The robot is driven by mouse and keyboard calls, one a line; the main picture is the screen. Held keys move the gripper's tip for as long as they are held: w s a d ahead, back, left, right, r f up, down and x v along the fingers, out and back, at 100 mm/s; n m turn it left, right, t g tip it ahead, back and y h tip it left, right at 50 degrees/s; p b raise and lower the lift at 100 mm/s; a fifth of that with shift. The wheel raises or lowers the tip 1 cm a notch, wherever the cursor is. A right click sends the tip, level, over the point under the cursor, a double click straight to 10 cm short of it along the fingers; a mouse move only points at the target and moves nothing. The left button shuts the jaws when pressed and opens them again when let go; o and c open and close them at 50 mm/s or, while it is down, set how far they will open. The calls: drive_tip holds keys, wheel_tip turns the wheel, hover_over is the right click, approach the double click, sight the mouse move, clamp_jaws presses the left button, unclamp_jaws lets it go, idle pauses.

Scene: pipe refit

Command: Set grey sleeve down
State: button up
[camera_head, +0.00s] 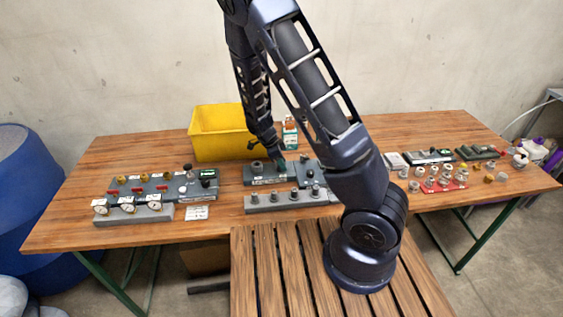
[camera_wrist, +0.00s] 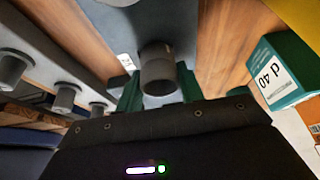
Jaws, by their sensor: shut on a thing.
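My gripper (camera_head: 279,165) is low over the grey block (camera_head: 258,181) in the middle of the table. In the wrist view its green fingertips (camera_wrist: 158,88) stand on either side of a short grey sleeve (camera_wrist: 157,72) and are shut on it. In the head view the held sleeve is too small to make out. Another grey ring-shaped piece (camera_head: 257,165) sits on the block's left part.
A grey rack (camera_head: 285,204) with several sleeves stands in front. Gauges (camera_head: 128,205) are at left; fittings on a red tray (camera_head: 440,185) at right.

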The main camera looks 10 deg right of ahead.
drive_tip(key=o, duration=0.9)
drive_tip(key=shift+f, duration=0.1)
drive_tip(key=shift+o, duration=0.2)
drive_tip(key=v, duration=1.2)
drive_tip(key=s+d+r+n+y, duration=0.2)
drive_tip(key=s+d+r+n, duration=0.2)
drive_tip(key=d+r, duration=0.3)
drive_tip(key=s+d+r+n+y, duration=0.25)
drive_tip(key=d+r+n, duration=0.3)
drive_tip(key=r, duration=0.45)
drive_tip(key=s+d+r+n+t, duration=0.2)
drive_tip(key=s+d+r+n, duration=0.1)
drive_tip(key=s, duration=0.4)
drive_tip(key=s+d+r+n+t, duration=0.2)
drive_tip(key=s+d+r+n, duration=0.2)
drive_tip(key=s, duration=0.4)
wheel_tip(320, 180, up, 2)
drive_tip(key=shift+d+r+n+t, duration=0.1)
drive_tip(key=shift+d+n+t, duration=0.2)
drive_tip(key=shift+n, duration=0.45)
